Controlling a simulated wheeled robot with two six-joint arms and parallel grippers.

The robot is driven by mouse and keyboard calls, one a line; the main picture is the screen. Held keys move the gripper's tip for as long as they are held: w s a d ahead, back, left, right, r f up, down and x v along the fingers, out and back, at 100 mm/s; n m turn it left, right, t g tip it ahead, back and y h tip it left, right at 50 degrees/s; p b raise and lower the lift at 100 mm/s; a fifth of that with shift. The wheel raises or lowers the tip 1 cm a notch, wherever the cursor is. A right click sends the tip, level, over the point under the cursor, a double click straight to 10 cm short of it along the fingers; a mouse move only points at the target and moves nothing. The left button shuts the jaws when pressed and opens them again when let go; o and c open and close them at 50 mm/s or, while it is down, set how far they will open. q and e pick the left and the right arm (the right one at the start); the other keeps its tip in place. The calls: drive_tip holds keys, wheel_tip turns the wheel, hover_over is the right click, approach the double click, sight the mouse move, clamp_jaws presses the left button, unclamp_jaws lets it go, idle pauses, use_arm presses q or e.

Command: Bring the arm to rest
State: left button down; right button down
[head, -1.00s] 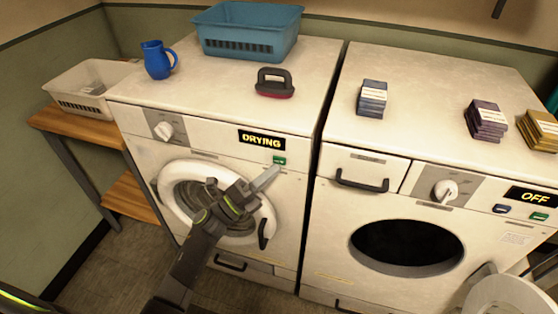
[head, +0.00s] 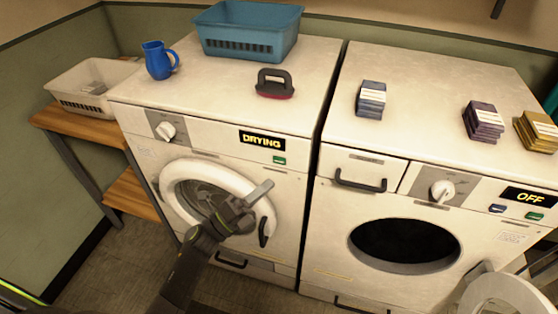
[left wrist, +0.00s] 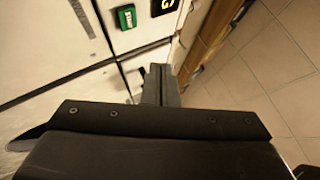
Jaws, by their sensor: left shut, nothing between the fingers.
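My left gripper (head: 262,191) is shut and empty in the head view, in front of the left machine (head: 220,130). Its fingers point up and right, below the green button (head: 279,160) and apart from it. The arm covers the lower part of the round door (head: 218,192), which is closed. In the left wrist view, the shut fingers (left wrist: 158,82) show at the middle, and the green start button (left wrist: 126,17) is at the top. The left machine's display (head: 262,140) reads DRYING. My right gripper is not in view.
The right machine (head: 420,170) reads OFF, and its round door (head: 505,295) stands open at lower right. A blue basket (head: 248,32), a blue jug (head: 158,60), a black-handled brush (head: 274,84) and several stacked packs (head: 371,99) stand on top. A white basket (head: 88,88) sits on the wooden shelf.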

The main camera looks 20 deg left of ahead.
use_arm(q)
drive_tip(key=shift+f, duration=0.1)
idle(0.3)
drive_tip(key=s+a+f+n+g+y, duration=0.1)
drive_tip(key=s+a+f+n+y, duration=0.3)
drive_tip(key=f+n, duration=0.5)
drive_tip(key=s+a+f+n+g+y, duration=0.1)
drive_tip(key=a+f+n+y, duration=0.4)
drive_tip(key=f, duration=0.7)
drive_tip(key=s+a+f+n+g+y, duration=0.25)
drive_tip(key=f+n+y, duration=0.35)
drive_tip(key=f, duration=0.5)
drive_tip(key=s+a+f+n+g+y, duration=0.1)
drive_tip(key=s+a+f+n+g, duration=0.15)
drive_tip(key=s+f, duration=0.45)
drive_tip(key=s+a+f+n+g, duration=0.1)
drive_tip(key=s+f+n+g, duration=0.15)
drive_tip(key=s+f, duration=0.45)
drive_tip(key=s+f+n+g, duration=0.2)
drive_tip(key=s+g, duration=0.1)
drive_tip(key=s, duration=0.7)
drive_tip(key=s+f+n+g, duration=0.3)
drive_tip(key=s, duration=0.8)
drive_tip(key=shift+d+f+n, duration=0.15)
drive_tip(key=shift+d+n, duration=0.15)
drive_tip(key=shift+d, duration=0.05)
drive_tip(key=shift+w, duration=0.1)
idle(0.5)
